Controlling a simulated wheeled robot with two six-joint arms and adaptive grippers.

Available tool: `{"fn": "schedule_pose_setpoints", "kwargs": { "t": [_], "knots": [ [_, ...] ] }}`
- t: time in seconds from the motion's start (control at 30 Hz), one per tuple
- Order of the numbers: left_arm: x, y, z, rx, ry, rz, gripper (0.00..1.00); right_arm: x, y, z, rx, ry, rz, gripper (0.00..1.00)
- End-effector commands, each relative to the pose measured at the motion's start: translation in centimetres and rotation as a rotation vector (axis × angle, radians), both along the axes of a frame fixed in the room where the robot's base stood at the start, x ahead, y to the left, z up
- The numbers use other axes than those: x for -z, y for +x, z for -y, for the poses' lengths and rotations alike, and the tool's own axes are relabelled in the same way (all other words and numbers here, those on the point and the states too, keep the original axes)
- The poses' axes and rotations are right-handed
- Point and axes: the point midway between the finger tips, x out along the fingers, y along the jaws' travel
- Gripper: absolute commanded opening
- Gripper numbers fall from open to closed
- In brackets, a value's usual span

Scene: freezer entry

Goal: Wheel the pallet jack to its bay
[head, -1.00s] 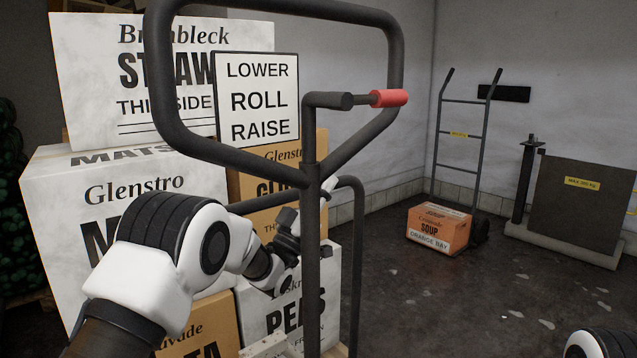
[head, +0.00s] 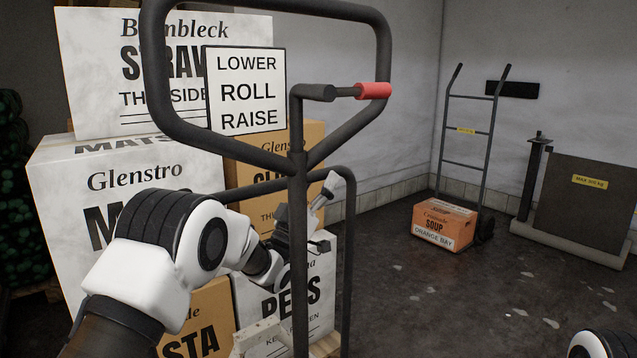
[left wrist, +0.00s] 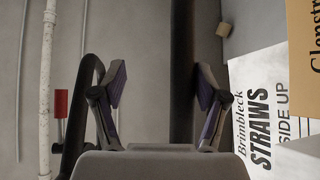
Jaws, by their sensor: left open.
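The pallet jack's dark handle loop (head: 362,130) stands upright in the head view, with a red-tipped lever (head: 373,90) and a sign (head: 247,90) reading LOWER, ROLL, RAISE. My left arm reaches in from the left and passes behind the handle's post. My left gripper (head: 322,216) is open just right of the post, partly hidden by it. In the left wrist view the open fingers (left wrist: 160,100) have a dark upright bar (left wrist: 182,70) beyond them, nearer the right finger; I cannot tell whether they touch. The red lever end (left wrist: 60,103) shows at left. No marked bay is recognisable.
Stacked cartons (head: 120,190) fill the left, behind the handle. A hand truck (head: 467,130) with an orange soup carton (head: 444,224) stands by the back wall. The floor (head: 430,310) between is clear.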

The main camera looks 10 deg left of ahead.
Motion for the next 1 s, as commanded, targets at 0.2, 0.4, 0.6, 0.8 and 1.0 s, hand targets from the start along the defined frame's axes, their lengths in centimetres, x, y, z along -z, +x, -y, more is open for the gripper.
{"fn": "schedule_pose_setpoints", "kwargs": {
  "t": [0.2, 0.4, 0.6, 0.8, 1.0],
  "knots": [
    [0.3, -0.3, 1.0, 0.022, 0.014, 0.0, 0.52, 0.0, 0.0, 0.0, 0.0, 0.0, 0.0, 0.52],
    [0.2, -0.3, 1.1, 0.022, 0.015, 0.002, 0.52, 0.0, 0.0, 0.0, 0.0, 0.0, 0.0, 0.52],
    [0.1, -0.2, 0.9, 0.019, 0.013, 0.003, 0.52, 0.0, 0.0, 0.0, 0.0, 0.0, 0.0, 0.52],
    [0.8, -0.7, 0.5, 0.015, 0.01, -0.001, 0.52, 0.0, 0.0, 0.0, 0.0, 0.0, 0.0, 0.52],
    [4.0, -3.5, -0.9, 0.017, 0.009, -0.004, 0.52, 0.0, 0.0, 0.0, 0.0, 0.0, 0.0, 0.52]
  ]
}}
